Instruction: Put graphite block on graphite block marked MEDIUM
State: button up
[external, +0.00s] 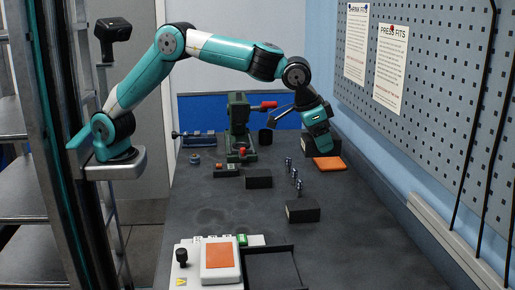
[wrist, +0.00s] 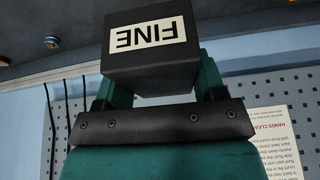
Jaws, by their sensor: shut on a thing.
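My gripper (wrist: 165,88) is shut on a dark graphite block (wrist: 150,68) in the wrist view. Its pale label reads FINE and appears upside down. In the external view my gripper (external: 319,146) is low over the far right of the bench. A dark block shows behind its tip; I cannot tell there whether it is the held one. Two other dark blocks lie on the bench: one (external: 258,179) in the middle and one (external: 302,212) nearer on the right. No MEDIUM mark is legible, so I cannot tell which block bears it.
An orange pad (external: 331,164) lies below my gripper. Small metal posts (external: 294,175) stand near the nearer block. A green press (external: 238,125) stands at the back. A white device with an orange top (external: 220,256) and a dark tray (external: 272,268) are in front.

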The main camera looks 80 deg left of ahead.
jog(key=r+p, duration=0.1)
jog(key=p, duration=0.1)
send_over(308, 203)
jog(key=s, duration=0.2)
jog(key=f+p, duration=0.1)
jog(key=f, duration=0.6)
jog(key=f+p, duration=0.1)
jog(key=f, duration=0.7)
jog(key=shift+w+d+p, duration=0.15)
jog(key=shift+w+p, duration=0.05)
jog(key=shift+p, duration=0.15)
jog(key=shift+f+p, duration=0.45)
jog(key=shift+f, duration=1.75)
jog(key=shift+f, duration=0.15)
jog(key=o, duration=1.2)
